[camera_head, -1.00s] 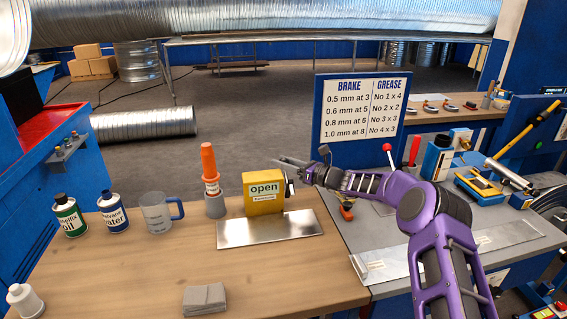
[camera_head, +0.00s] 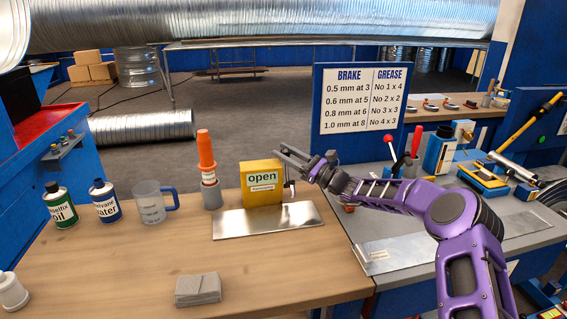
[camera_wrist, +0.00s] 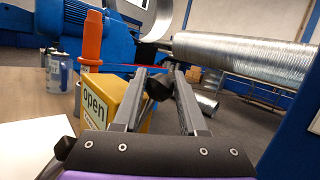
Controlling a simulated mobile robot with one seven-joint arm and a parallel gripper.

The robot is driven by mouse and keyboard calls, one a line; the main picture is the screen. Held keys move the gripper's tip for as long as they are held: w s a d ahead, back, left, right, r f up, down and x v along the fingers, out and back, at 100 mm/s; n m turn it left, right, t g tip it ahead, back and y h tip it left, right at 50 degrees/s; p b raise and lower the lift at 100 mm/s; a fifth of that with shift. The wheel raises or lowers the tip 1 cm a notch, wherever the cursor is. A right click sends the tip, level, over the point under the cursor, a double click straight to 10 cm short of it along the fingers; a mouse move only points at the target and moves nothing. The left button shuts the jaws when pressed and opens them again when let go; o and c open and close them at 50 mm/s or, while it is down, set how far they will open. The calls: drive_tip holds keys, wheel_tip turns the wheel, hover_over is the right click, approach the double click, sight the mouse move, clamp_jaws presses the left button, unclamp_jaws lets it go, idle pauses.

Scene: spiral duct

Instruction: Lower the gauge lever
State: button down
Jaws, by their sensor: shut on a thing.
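The gauge is a yellow box (camera_head: 262,192) with a white label reading "open". The gauge also shows in the wrist view (camera_wrist: 126,108), left of my fingers. Its lever ends in a black knob (camera_wrist: 158,87), seen between my fingertips in the wrist view. My gripper (camera_head: 284,158) is at the upper right side of the gauge, its fingers around the knob. It also shows in the wrist view (camera_wrist: 160,78), shut on the lever. In the head view the lever's grip is hard to make out.
An orange-capped tube (camera_head: 207,160) stands left of the gauge, with a clear mug (camera_head: 151,208) and two bottles beyond. A grey folded cloth (camera_head: 198,289) lies in front. A brake and grease sign (camera_head: 360,100) stands behind. The right grey bench is crowded; the wooden bench's front is mostly clear.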

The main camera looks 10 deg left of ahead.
drive_tip(key=shift+s+d+r, duration=0.1)
drive_tip(key=shift+s+d, duration=0.2)
drive_tip(key=shift+s, duration=0.3)
drive_tip(key=shift+s+d, duration=0.3)
drive_tip(key=shift+s, duration=0.3)
drive_tip(key=shift+s+d, duration=0.2)
drive_tip(key=shift+s, duration=0.1)
drive_tip(key=shift+s+d+f+n+y, duration=0.3)
drive_tip(key=shift+s+f, duration=0.1)
drive_tip(key=shift+s, duration=0.25)
drive_tip(key=shift+s+d+f+n+g+y+b, duration=0.1)
drive_tip(key=shift+s+d+n+g+y+b, duration=0.1)
drive_tip(key=shift+s+n+g+y+b, duration=0.3)
drive_tip(key=shift+s+d+f, duration=0.2)
drive_tip(key=shift+s+f, duration=0.1)
drive_tip(key=shift+s, duration=0.3)
drive_tip(key=c, duration=0.5)
unclamp_jaws()
drive_tip(key=shift+a, duration=0.1)
drive_tip(key=shift+o, duration=0.2)
drive_tip(key=shift+d, duration=0.2)
